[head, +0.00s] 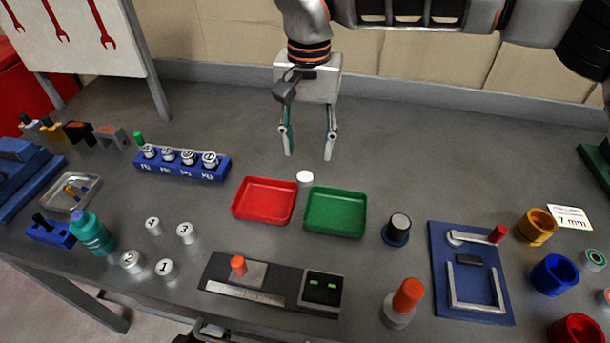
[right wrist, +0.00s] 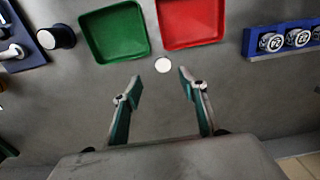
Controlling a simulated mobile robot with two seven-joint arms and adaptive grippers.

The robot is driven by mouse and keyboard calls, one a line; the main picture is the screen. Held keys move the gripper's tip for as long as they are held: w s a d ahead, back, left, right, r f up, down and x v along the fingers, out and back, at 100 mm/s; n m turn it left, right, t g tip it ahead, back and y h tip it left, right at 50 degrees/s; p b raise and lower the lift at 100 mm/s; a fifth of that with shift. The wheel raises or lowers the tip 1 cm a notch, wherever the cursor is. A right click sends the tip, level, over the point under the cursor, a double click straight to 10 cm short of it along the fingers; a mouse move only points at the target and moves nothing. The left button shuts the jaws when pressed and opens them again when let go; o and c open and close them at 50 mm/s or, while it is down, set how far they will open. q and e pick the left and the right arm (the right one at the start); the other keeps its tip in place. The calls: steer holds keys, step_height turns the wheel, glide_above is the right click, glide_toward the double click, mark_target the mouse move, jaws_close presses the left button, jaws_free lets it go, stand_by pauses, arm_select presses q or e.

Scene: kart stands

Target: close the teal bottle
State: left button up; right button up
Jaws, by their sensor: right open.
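My right gripper (head: 308,156) is open and empty above the table, behind the white piece. In the right wrist view its fingertips (right wrist: 160,77) point towards that piece, with nothing between them. My left gripper is not in view.
A red tray (head: 265,219) and a green tray (head: 335,232) sit mid-table. A blue rack (head: 181,172) of round-topped pieces stands behind left. Several numbered white cylinders (head: 186,232) stand between bottle and red tray. A metal dish (head: 93,184) lies behind the bottle.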

mark_target(305, 176)
steer(key=shift+w+f, duration=0.1)
steer(key=shift+f, duration=1.2)
steer(key=shift+w+a+f, duration=0.1)
steer(key=shift+a+f, duration=0.05)
steer(key=shift+f, duration=1.2)
steer(key=shift+w+a+f, duration=0.1)
steer(key=shift+f, duration=1.2)
steer(key=shift+s, duration=0.1)
steer(key=shift+c, duration=0.2)
steer(key=c, duration=0.7)
